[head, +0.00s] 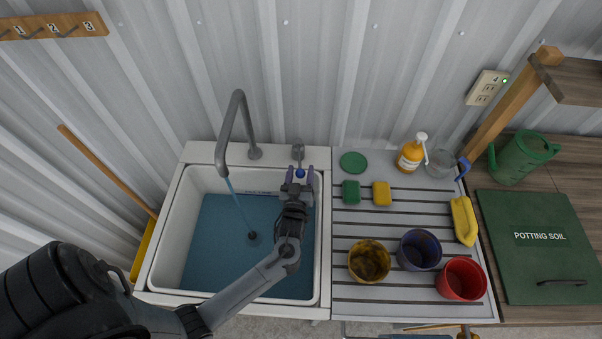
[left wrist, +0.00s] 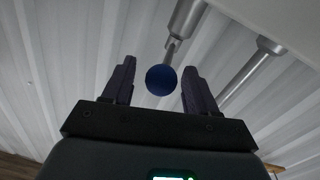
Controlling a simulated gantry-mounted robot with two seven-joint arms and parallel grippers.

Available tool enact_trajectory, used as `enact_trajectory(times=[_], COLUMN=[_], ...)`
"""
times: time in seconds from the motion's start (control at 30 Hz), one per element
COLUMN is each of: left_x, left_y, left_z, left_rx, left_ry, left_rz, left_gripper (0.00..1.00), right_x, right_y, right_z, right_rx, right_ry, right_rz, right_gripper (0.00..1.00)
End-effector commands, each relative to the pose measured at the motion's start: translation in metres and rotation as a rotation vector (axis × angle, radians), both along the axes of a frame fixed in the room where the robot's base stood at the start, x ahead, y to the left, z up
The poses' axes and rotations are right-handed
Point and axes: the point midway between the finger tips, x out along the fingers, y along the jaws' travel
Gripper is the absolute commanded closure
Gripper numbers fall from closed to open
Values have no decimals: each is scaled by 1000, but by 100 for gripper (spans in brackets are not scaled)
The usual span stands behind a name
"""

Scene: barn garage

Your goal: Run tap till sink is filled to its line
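The white sink (head: 172,237) holds blue water (head: 215,255) across its basin. The grey tap (head: 237,110) arches over it, and a thin stream (head: 238,205) runs from its spout into the water. Faint dark marking (head: 262,193) shows on the basin's back wall near the water; I cannot read it. The tap lever (head: 298,152) stands behind the sink's right side and ends in a blue ball (left wrist: 161,80). My left gripper (head: 300,172) is open, with a finger on either side of the ball and gaps visible in the left wrist view. My right gripper is out of view.
A green potting soil bin (head: 540,245) and watering can (head: 522,157) stand farther right.

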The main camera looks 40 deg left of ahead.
Motion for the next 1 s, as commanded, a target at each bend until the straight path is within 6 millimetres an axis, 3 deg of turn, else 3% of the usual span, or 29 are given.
enact_trajectory(times=[0.43, 1.0], left_x=[-8, -77], left_y=[-6, -57], left_z=[0, -1], left_rx=[0, -1], left_ry=[1, 1], left_rz=[-1, 0], left_gripper=[41, 41], right_x=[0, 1], right_y=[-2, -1], right_z=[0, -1], right_rx=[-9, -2], right_ry=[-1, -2], right_rz=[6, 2], right_gripper=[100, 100])
